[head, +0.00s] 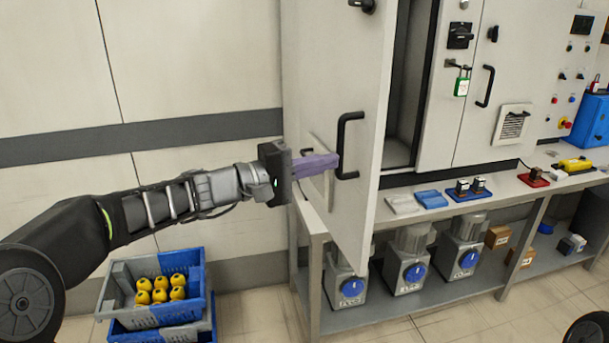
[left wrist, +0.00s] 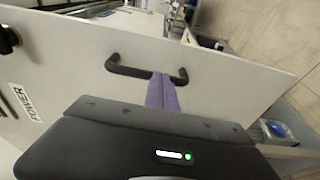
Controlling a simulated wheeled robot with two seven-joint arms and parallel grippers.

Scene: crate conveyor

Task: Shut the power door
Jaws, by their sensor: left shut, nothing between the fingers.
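The power door (head: 345,60) is a pale grey panel standing open, swung out from the cabinet so that a dark gap shows behind it. Its black handle (head: 344,145) is a C-shaped bar. In the left wrist view the door (left wrist: 70,55) carries a POWER label (left wrist: 20,98), and the handle (left wrist: 118,68) lies just beyond my fingertips. My left gripper (head: 335,161) is shut with purple fingers and holds nothing. Its tips (left wrist: 161,78) are at the handle; I cannot tell whether they touch it. My right gripper is not in view.
A bench (head: 390,217) below the cabinet bears blue and grey pads, small blocks and a padlock. Several grey motors with blue faces (head: 410,273) stand on its lower shelf. A blue-grey crate (head: 150,318) with yellow items stands on the floor at lower left. A closed door (head: 462,100) adjoins the opening.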

